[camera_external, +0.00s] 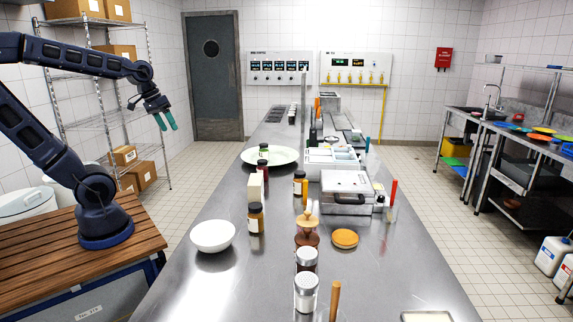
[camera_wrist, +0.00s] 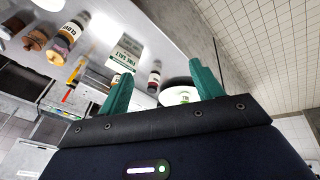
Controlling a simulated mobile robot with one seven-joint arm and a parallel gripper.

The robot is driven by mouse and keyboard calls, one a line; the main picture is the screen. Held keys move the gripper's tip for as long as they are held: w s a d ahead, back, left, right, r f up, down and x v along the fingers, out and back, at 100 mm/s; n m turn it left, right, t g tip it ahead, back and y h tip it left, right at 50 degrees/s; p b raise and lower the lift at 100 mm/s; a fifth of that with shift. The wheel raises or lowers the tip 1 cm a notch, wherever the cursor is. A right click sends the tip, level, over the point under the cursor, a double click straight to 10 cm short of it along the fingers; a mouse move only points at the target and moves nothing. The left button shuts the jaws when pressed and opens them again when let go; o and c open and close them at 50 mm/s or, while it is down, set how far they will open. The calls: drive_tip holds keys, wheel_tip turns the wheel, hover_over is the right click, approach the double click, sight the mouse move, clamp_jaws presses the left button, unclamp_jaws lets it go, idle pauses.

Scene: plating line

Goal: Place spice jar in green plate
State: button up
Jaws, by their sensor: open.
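A pale plate with a faint green tint (camera_external: 285,157) lies on the far left part of the steel counter. A small bottle with a green label (camera_external: 264,149) shows at the plate. Several dark-capped jars stand nearer: a dark red one (camera_external: 263,171), an amber one (camera_external: 256,219) and another amber one (camera_external: 299,184). I cannot tell which is the spice jar. My gripper (camera_external: 167,121), with green fingers, is open and empty, raised left of the counter. In the wrist view, the plate (camera_wrist: 172,97) is partly hidden behind my gripper (camera_wrist: 163,88); the dark red jar (camera_wrist: 153,82) stands beside it.
A white bowl (camera_external: 213,236) stands at the counter's left edge, near a pale box (camera_external: 255,187). Shaker jars (camera_external: 306,296), an orange-topped dish (camera_external: 345,239) and steel containers (camera_external: 346,192) crowd the middle and right. The front left counter is clear.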

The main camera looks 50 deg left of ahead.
drive_tip(key=s+m, duration=0.1)
drive_tip(key=s+a+m+y, duration=0.1)
drive_tip(key=s, duration=0.1)
drive_tip(key=s+a+t, duration=0.1)
drive_tip(key=s, duration=0.1)
drive_tip(key=shift+s+f+m+y, duration=0.25)
drive_tip(key=shift+m+y, duration=0.05)
drive_tip(key=shift+m, duration=0.1)
